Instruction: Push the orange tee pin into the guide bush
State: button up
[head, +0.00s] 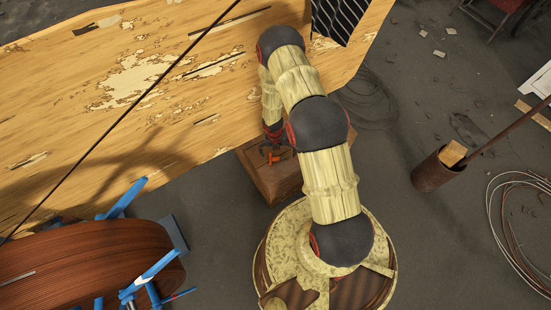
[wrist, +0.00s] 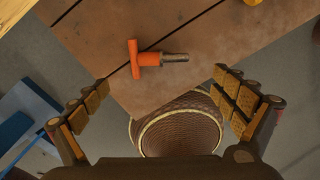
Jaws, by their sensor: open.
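The orange tee pin (wrist: 150,58) lies on its side on a brown wooden block (wrist: 205,60) in the wrist view. Its orange crossbar is at the left and its bare metal shank points right. My gripper (wrist: 160,79) is open, with one padded finger on each side of the picture and nothing between them. The pin lies beyond the fingertips, near the middle of the gap. In the head view my gripper (head: 276,154) hangs over the block (head: 264,181), and the pin cannot be told apart there. I cannot make out the guide bush in either view.
A large worn wooden panel (head: 130,75) spans the upper left of the head view. A brown ribbed body with blue clamps (head: 120,205) stands at lower left. A rusty can (head: 437,172) and coiled cable (head: 490,215) lie right. Grey floor between is open.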

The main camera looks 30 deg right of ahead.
aim_at(279, 159)
jog(key=f+b, duration=0.1)
jog(key=f, duration=0.3)
jog(key=f+b, duration=0.1)
jog(key=f, duration=0.1)
jog(key=shift+w+d+f+b, duration=0.1)
jog(key=shift+d+f+b, duration=0.1)
jog(key=shift+d+b, duration=0.15)
jog(key=shift+r, duration=0.1)
jog(key=shift+c, duration=0.9)
jog(key=c, duration=1.5)
